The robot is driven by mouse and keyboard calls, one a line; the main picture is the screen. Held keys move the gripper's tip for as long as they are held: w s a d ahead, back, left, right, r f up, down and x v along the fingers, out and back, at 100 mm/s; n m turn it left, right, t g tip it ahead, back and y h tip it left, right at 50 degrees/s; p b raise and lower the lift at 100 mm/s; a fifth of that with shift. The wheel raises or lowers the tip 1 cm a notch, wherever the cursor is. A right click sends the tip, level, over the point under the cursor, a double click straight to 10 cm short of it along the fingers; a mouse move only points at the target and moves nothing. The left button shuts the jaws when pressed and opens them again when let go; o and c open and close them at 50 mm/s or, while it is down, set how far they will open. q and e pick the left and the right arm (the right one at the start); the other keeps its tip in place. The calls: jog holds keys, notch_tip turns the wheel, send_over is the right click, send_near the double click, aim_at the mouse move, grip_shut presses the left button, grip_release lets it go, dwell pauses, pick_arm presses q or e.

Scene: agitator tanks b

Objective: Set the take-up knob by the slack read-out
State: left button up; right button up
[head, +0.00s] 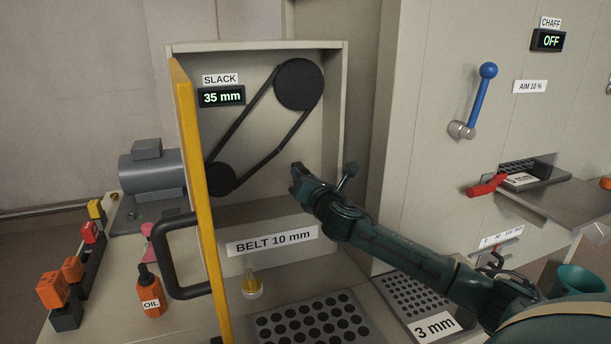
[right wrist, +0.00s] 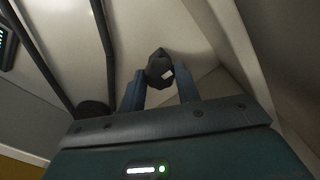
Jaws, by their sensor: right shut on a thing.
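The slack read-out (head: 222,97) in the head view shows 35 mm, under a SLACK label. The take-up knob (right wrist: 160,67) is small, dark and faceted, with a pale mark, on the housing's back wall in the right wrist view. My right gripper (right wrist: 159,82) is shut on it, one finger at each side. In the head view my right gripper (head: 299,177) reaches into the open housing, right of the lower pulley, and hides most of the knob. The belt (head: 243,122) runs around two black pulleys. My left gripper is not in view.
The yellow door (head: 196,210) stands open, its black handle (head: 170,255) sticking out left. Below are a BELT 10 mm sign (head: 272,241), an orange oil bottle (head: 150,291) and a perforated screen (head: 262,327). A blue lever (head: 480,98) and red handle (head: 486,185) are to the right.

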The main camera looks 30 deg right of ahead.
jog(key=m, duration=0.3)
jog(key=shift+m+p, duration=0.4)
jog(key=m, duration=0.3)
jog(key=shift+m+p, duration=0.3)
jog(key=shift+p, duration=0.05)
jog(key=m, duration=0.3)
jog(key=shift+m+p, duration=0.3)
jog(key=shift+p, duration=0.1)
jog(key=m, duration=0.3)
jog(key=shift+m+p, duration=0.3)
jog(key=shift+p, duration=0.1)
jog(key=m+p, duration=0.2)
jog(key=m, duration=0.4)
jog(key=m+p, duration=0.1)
jog(key=m, duration=0.1)
jog(key=shift+m, duration=0.3)
jog(key=shift+m+p, duration=0.3)
jog(key=shift+m, duration=0.4)
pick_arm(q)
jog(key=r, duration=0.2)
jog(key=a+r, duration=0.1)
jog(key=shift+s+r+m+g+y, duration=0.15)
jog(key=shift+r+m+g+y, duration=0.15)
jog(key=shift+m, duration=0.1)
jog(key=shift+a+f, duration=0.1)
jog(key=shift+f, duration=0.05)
pick_arm(e)
jog(key=shift+m, duration=0.4)
